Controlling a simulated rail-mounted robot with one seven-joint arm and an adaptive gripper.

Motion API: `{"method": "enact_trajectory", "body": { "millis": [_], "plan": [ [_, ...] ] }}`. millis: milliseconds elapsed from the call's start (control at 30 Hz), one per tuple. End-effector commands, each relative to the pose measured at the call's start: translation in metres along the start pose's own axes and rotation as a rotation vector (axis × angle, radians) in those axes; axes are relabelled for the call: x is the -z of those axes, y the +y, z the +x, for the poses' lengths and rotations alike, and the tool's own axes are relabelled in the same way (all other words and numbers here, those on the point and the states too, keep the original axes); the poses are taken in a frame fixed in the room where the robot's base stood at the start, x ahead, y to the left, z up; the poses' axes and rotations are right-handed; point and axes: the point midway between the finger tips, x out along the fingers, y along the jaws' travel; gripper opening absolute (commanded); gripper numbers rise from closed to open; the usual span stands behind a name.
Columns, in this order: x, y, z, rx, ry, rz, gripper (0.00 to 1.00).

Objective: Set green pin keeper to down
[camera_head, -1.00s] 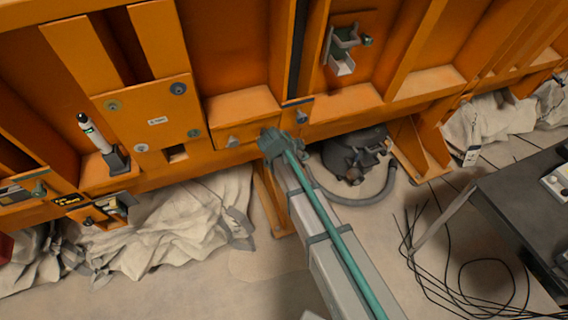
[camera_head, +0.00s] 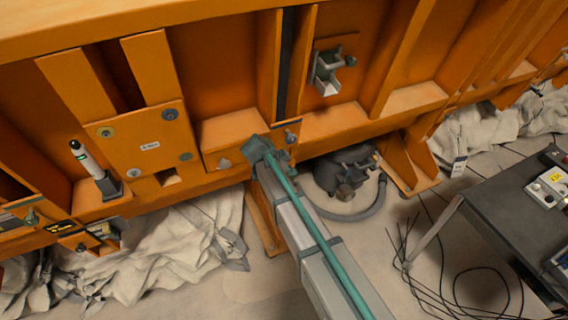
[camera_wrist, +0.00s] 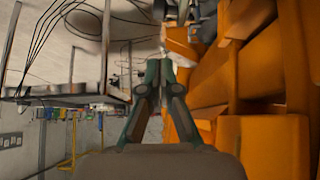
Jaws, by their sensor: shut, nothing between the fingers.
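I cannot tell for certain which part is the green pin keeper. A grey bracket with a greenish knob (camera_head: 328,72) sits in a recess of the orange frame, upper right of centre in the head view. My gripper (camera_wrist: 166,70) shows in the wrist view, fingertips together and empty. It points along the orange frame, which fills the right of that view. I cannot make out my gripper in the head view.
A grey beam with a teal rod (camera_head: 310,225) crosses the centre. Pale cloth (camera_head: 170,250) lies below the orange frame. A dark table (camera_head: 510,200) and loose cables (camera_head: 440,260) are at right.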

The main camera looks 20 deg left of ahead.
Motion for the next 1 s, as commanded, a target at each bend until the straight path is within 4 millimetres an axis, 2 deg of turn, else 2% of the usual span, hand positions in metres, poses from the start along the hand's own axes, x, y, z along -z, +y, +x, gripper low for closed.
{"method": "enact_trajectory", "body": {
  "millis": [100,400,1000],
  "plan": [
    [0.001,-0.001,0.02,-0.002,0.0,-0.001,0.0],
    [-0.023,0.0,0.041,0.0,0.001,-0.001,0.0],
    [-0.027,0.001,0.048,0.0,-0.005,0.003,0.0]
  ]
}}
